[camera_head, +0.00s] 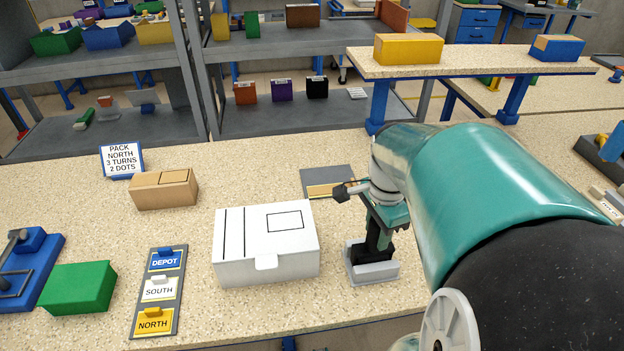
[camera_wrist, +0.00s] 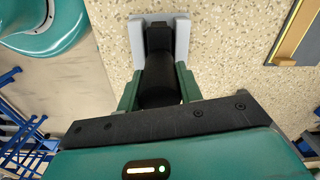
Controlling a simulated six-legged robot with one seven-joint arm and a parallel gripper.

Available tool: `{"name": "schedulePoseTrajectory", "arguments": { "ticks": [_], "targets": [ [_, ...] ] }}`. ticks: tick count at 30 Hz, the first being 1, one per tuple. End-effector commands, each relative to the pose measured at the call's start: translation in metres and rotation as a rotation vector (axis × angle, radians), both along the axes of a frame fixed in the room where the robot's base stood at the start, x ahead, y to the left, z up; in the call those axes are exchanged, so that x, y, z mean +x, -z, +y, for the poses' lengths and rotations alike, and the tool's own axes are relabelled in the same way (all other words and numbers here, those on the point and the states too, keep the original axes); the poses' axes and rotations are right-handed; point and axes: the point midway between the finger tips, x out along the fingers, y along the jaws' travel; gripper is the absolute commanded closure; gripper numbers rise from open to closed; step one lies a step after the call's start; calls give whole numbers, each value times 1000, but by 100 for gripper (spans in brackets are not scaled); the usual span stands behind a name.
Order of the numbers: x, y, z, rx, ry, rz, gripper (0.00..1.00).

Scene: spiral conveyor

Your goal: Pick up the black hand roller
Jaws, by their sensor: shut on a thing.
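The black hand roller (camera_head: 377,248) stands in a small light grey holder (camera_head: 372,273) on the speckled worktop, to the right of the white box. My gripper (camera_head: 384,215) comes down on it from above and is shut on its upper part. In the wrist view, the green fingers of my gripper (camera_wrist: 159,78) lie on both sides of the black roller (camera_wrist: 160,72). The roller's far end is between the walls of the grey holder (camera_wrist: 183,40). Whether the roller still rests on the holder's bottom is hidden.
A white box (camera_head: 266,250) stands just left of the holder. A grey and yellow plate (camera_head: 328,178) lies behind. A label board (camera_head: 142,300), green block (camera_head: 78,287) and cardboard box (camera_head: 165,190) are farther left. A raised shelf (camera_head: 480,63) stands behind my arm.

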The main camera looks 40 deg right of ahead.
Motion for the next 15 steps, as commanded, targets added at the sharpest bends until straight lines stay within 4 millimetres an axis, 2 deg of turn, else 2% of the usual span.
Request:
{"name": "schedulePoseTrajectory", "arguments": {
  "ticks": [8, 15],
  "targets": [
    [0, -29, -1, -4, 1, -4, 95],
    [-32, -68, 3, -5, 3, -7, 95]
  ]
}}
